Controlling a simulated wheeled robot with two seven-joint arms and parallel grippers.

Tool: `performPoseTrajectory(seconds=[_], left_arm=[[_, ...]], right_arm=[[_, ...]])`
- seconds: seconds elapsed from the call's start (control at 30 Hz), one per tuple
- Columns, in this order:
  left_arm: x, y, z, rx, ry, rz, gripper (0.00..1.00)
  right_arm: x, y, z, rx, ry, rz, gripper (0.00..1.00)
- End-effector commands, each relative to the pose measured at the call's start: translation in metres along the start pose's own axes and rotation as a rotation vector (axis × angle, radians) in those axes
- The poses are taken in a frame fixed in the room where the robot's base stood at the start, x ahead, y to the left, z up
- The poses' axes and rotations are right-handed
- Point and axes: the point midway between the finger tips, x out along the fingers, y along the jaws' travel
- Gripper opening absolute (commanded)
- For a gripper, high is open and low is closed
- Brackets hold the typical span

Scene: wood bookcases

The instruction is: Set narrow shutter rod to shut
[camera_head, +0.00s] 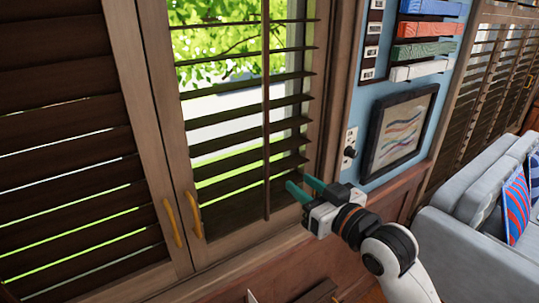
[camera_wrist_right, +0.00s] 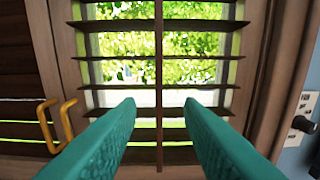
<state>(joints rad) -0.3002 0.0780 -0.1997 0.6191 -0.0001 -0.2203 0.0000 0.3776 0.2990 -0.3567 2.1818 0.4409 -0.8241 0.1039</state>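The narrow shutter rod (camera_head: 266,110) is a thin dark vertical strip down the middle of the right shutter panel. The slats (camera_head: 230,141) of this panel are tilted open, with daylight and foliage between them. My right gripper (camera_head: 298,182) is open and empty, with teal fingers, just right of the rod's lower part in the head view. In the right wrist view the rod (camera_wrist_right: 159,60) runs upright between the two spread fingertips (camera_wrist_right: 160,104). The fingers look short of the rod; the exact gap is hard to tell. My left gripper is not in view.
A wider shutter panel (camera_head: 65,130) with more nearly closed slats stands at left. Yellow handles (camera_head: 195,215) sit low on the frames. A picture frame (camera_head: 395,133), a wall knob (camera_head: 350,151) and a grey sofa (camera_head: 470,220) are to the right.

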Motion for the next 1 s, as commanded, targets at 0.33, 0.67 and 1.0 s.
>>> performPoseTrajectory(seconds=[0.33,0.67,1.0], left_arm=[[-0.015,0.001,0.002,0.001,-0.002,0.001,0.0],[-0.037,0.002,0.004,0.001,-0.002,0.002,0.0],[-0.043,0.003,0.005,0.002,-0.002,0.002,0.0]], right_arm=[[0.038,0.001,0.014,-0.002,-0.024,0.011,0.34],[0.1,0.001,0.015,-0.003,-0.022,0.009,0.34],[0.123,0.002,0.012,-0.004,-0.023,0.009,0.34]])
